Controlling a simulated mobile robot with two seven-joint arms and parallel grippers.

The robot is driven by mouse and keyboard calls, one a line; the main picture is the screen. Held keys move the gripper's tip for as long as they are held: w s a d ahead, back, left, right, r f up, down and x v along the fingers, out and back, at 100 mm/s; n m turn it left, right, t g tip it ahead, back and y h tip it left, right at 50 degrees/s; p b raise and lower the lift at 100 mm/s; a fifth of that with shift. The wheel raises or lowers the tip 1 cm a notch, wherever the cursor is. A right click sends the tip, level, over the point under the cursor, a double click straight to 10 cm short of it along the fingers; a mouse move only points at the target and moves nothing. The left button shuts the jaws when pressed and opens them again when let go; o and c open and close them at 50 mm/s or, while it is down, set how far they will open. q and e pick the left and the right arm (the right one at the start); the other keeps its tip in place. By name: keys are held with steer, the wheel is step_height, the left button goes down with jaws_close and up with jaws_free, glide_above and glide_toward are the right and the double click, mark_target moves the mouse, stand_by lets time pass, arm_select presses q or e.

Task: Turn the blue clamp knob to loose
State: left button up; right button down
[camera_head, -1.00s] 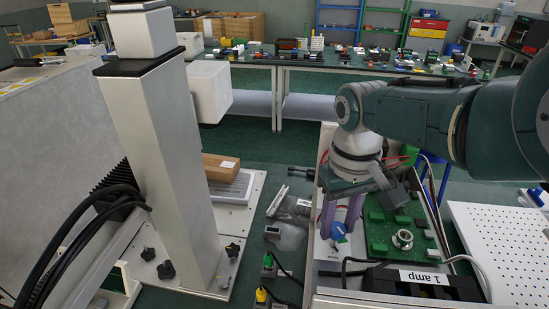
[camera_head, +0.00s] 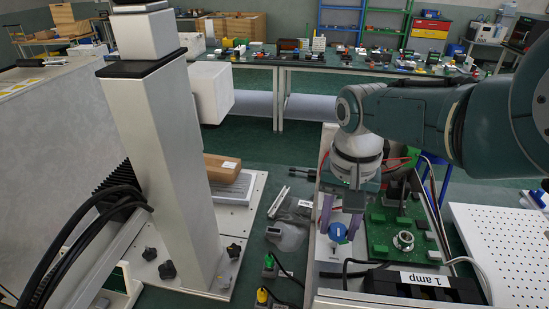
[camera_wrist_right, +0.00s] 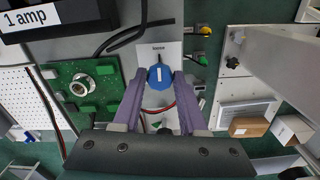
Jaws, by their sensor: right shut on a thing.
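The blue clamp knob (camera_head: 337,234) sits on a pale plate left of the green circuit board. In the right wrist view the knob (camera_wrist_right: 160,77) shows a white pointer line, running roughly up the picture toward a small printed word that looks like "loose" (camera_wrist_right: 158,48). My right gripper (camera_head: 340,226) reaches down to the knob with its purple fingers. In the wrist view the fingers (camera_wrist_right: 160,80) are on either side of the knob, shut on it. My left gripper is not in view.
The green board (camera_head: 385,240) with a metal ring fitting lies right beside the knob. A black "1 amp" box (camera_head: 425,283) and dark cables stand in front. A white perforated panel (camera_head: 500,245) is at right. A grey column (camera_head: 165,170) stands at left.

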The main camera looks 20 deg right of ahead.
mark_target(338, 228)
stand_by(0.4)
steer(key=shift+c, duration=2.2)
jaws_free()
step_height(338, 228, up, 10)
steer(key=p, duration=0.6)
steer(key=shift+f, duration=0.1)
